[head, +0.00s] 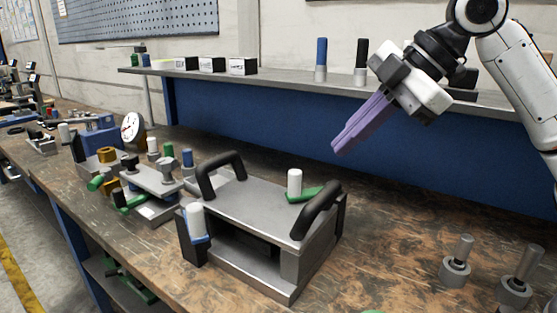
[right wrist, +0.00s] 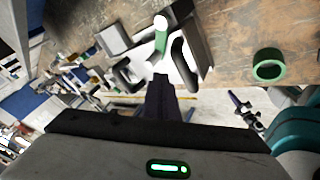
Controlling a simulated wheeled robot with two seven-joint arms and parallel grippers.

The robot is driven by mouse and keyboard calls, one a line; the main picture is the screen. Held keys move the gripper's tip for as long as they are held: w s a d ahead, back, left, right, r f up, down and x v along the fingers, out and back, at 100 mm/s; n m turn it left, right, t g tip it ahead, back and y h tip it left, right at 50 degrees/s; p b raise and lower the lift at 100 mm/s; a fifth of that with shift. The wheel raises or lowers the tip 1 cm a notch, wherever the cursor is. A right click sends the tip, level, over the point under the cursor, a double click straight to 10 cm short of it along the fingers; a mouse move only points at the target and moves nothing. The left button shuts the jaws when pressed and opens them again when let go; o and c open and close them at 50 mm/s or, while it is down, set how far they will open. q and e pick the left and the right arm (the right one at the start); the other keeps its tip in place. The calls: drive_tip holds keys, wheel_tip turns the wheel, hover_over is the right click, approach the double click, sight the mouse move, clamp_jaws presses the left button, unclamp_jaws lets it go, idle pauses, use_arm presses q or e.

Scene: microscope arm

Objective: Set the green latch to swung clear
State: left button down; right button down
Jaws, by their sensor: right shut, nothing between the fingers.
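The green latch (head: 308,194) is a flat green lever with an upright white knob (head: 295,181). It lies on top of a grey metal fixture (head: 245,205), close to the right black handle (head: 318,211). In the right wrist view the green latch (right wrist: 161,43) shows beyond my fingertips, with its white knob at the far end. My right gripper (head: 337,149) has purple fingers pressed together and empty. It hangs in the air above and to the right of the latch, apart from it. My left gripper is not in view.
A blue latch with a white knob (head: 196,221) is on the fixture's left end. A second black handle (head: 221,174) arches over the top. Several clamps and gauges crowd the bench at left. Grey cylinders (head: 456,266) stand at right. A shelf (head: 285,83) runs behind.

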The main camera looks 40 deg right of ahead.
drive_tip(key=x, duration=0.9)
drive_tip(key=shift+a+f, duration=0.2)
drive_tip(key=shift+f, duration=0.05)
drive_tip(key=shift+w+p, duration=0.1)
drive_tip(key=shift+p, duration=0.25)
